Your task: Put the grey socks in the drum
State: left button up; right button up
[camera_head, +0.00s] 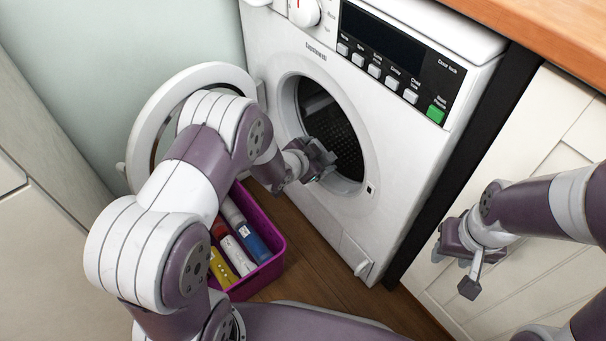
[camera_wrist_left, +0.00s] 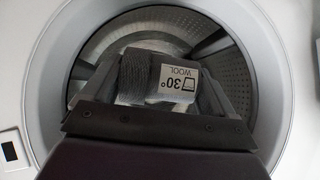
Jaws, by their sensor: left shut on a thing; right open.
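My left gripper (camera_head: 318,160) is at the mouth of the washing machine's drum (camera_head: 333,130). In the left wrist view my left gripper (camera_wrist_left: 160,100) is shut on the grey socks (camera_wrist_left: 143,75), a grey bundle with a white label reading "30° WOOL". The socks are in front of the drum opening (camera_wrist_left: 230,75), inside the ring of the door frame; how deep they are I cannot tell. In the head view the socks are hidden by the gripper. My right gripper (camera_head: 468,272) is open and empty, in front of the cabinet at the right.
The round door (camera_head: 160,110) stands open to the left, partly behind my left arm. A purple box (camera_head: 272,268) with several coloured rolled items stands on the wooden floor below the opening. The washing machine's control panel (camera_head: 390,60) is above the drum. A cream cabinet (camera_head: 540,130) is at the right.

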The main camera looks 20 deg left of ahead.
pick_arm(q)
jog(key=w+d, duration=0.5)
jog(key=w, duration=0.9)
jog(key=shift+d, duration=0.2)
jog(key=o, duration=0.8)
jog(key=p+v, duration=0.6)
jog(key=v, duration=0.6)
jog(key=shift+s+r, duration=0.2)
jog(key=shift+s, duration=0.15)
